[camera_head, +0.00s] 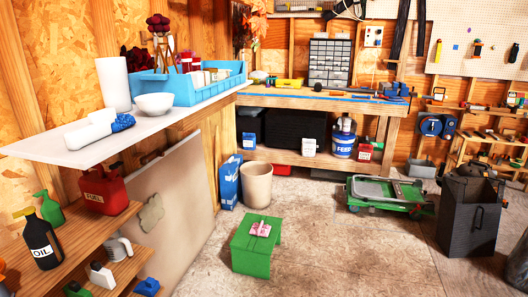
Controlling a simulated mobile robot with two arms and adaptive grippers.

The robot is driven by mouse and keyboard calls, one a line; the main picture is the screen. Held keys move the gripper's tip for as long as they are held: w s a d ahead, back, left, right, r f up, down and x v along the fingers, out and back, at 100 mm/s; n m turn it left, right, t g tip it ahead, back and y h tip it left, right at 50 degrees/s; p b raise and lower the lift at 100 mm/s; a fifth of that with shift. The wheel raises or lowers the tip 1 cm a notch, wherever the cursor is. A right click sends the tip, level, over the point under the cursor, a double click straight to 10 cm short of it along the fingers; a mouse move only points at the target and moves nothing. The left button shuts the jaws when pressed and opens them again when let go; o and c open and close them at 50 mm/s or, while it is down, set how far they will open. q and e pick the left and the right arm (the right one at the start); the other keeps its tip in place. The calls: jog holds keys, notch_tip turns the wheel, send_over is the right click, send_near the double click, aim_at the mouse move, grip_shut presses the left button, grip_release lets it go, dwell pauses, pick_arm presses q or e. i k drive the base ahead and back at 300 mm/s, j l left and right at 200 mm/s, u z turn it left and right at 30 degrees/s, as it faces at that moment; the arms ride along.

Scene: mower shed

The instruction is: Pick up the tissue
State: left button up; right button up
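A small pink and white packet with a white tuft on top, which looks like the tissue (261,228), lies on top of a low green stool (249,262). The stool stands on the floor near the middle of the view. The packet is small in the picture, so its details are hard to tell. Neither of my grippers shows in this view.
A beige bin (257,186) stands behind the stool, in front of a wooden workbench (330,104). A white shelf (60,148) juts out at left above wooden shelves. A green cart (390,196) and a black bin (467,222) stand at right. Floor around the stool's front and right is clear.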

aim_at(262, 230)
jog(key=i, duration=2.25)
